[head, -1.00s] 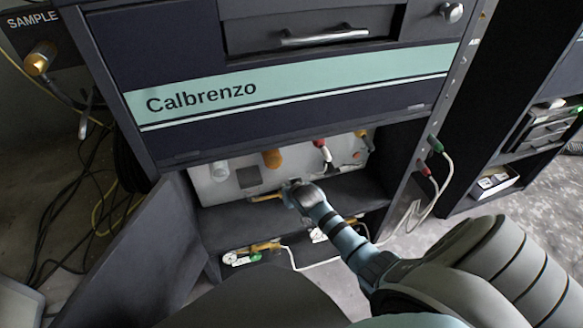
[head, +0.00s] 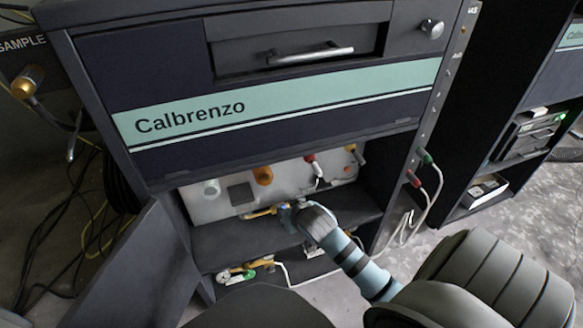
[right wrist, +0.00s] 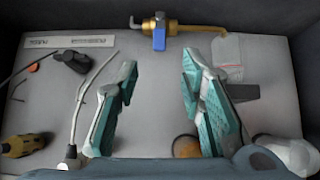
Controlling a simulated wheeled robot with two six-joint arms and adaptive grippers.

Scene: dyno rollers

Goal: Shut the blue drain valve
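The blue drain valve's brass body (head: 258,212) juts from the low panel inside the cabinet opening, left of my right gripper (head: 291,212). In the right wrist view, the valve's blue handle (right wrist: 159,37) sits on a horizontal brass pipe (right wrist: 188,28) at the top. My right gripper (right wrist: 160,78) is open there, its two teal fingers apart with nothing between them. The handle is beyond the fingertips, roughly centred on the gap. In the head view, my wrist partly hides the handle. My left gripper is not in view.
An orange knob (head: 263,175), a pale knob (head: 212,187) and a red-and-white fitting (head: 314,166) stand on the panel above the pipe. A shelf (head: 215,238) lies below, with brass fittings (head: 262,262) under it. An open door (head: 125,265) stands at left.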

